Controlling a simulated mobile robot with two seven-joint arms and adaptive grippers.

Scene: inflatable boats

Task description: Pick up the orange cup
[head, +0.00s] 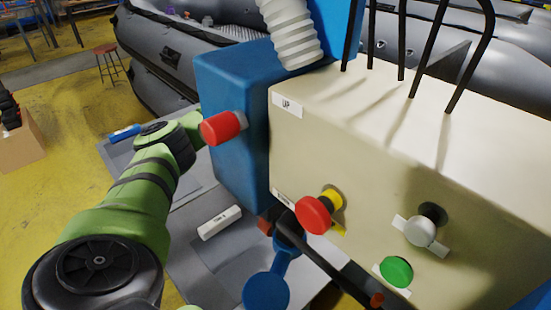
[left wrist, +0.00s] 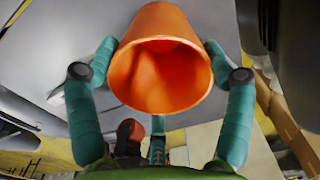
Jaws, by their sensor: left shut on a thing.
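The orange cup (left wrist: 162,78) fills the upper middle of the left wrist view, with its open mouth turned towards the camera. My left gripper (left wrist: 160,46) has one teal finger on each side of the cup and is shut on it. The cup looks empty inside. In the head view my green left arm reaches in from the left towards the blue box, and its gripper and the cup are hidden there. My right gripper is in neither view.
A cream control box (head: 380,170) with knobs and buttons, joined to a blue box (head: 235,165), fills the right of the head view. A white marker-like object (head: 220,222) lies on the grey tabletop (head: 190,245). Grey inflatable boats (head: 170,70) stand behind.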

